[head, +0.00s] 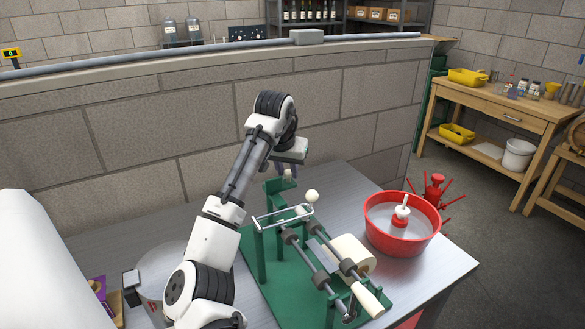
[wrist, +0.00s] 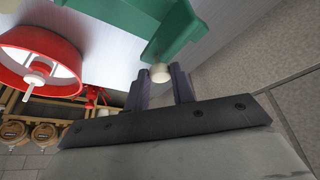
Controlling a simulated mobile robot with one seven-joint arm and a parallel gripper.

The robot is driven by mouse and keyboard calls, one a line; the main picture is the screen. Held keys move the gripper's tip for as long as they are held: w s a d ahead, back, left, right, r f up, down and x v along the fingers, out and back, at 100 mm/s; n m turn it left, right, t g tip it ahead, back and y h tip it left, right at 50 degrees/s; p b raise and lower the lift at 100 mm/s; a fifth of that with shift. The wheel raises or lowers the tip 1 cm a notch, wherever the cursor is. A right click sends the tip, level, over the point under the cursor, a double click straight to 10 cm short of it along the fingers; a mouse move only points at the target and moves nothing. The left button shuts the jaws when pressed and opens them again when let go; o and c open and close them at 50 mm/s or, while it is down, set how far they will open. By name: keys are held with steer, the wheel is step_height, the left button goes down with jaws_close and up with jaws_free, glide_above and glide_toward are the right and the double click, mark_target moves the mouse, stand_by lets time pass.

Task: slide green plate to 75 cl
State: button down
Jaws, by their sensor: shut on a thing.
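A green bench machine (head: 253,283) stands on the grey metal table, with rods and rollers running along it. At its far end is an upright green plate (head: 274,187), which also shows in the wrist view (wrist: 172,32). The plate carries a small cream knob (wrist: 160,73). My gripper (head: 286,166) is over this far end, and its two dark fingers (wrist: 160,88) stand on either side of the knob, shut on it. I cannot make out a 75 cl mark in either view.
A red basin (head: 377,246) with a white-topped fitting stands right of the machine. A red spiked stand (head: 436,192) is behind it. A white ball-ended handle (head: 312,196) rises near my gripper. A block wall (head: 190,140) runs close behind the table.

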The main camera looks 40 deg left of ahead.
steer(key=shift+w+a+r+p, duration=0.1)
steer(key=shift+w+a+p, duration=0.2)
steer(key=shift+a, duration=0.35)
steer(key=shift+w+a+r+p, duration=0.1)
steer(key=shift+w+a+p, duration=0.2)
steer(key=shift+a, duration=0.35)
steer(key=c, duration=1.6)
jaws_free()
steer(key=o, duration=0.4)
steer(key=shift+a+f, duration=0.15)
steer(key=shift+o, duration=0.2)
step_height(320, 180, up, 13)
steer(key=b, duration=0.3)
glide_above(275, 178)
steer(key=shift+f, duration=0.1)
steer(key=shift+w, duration=0.1)
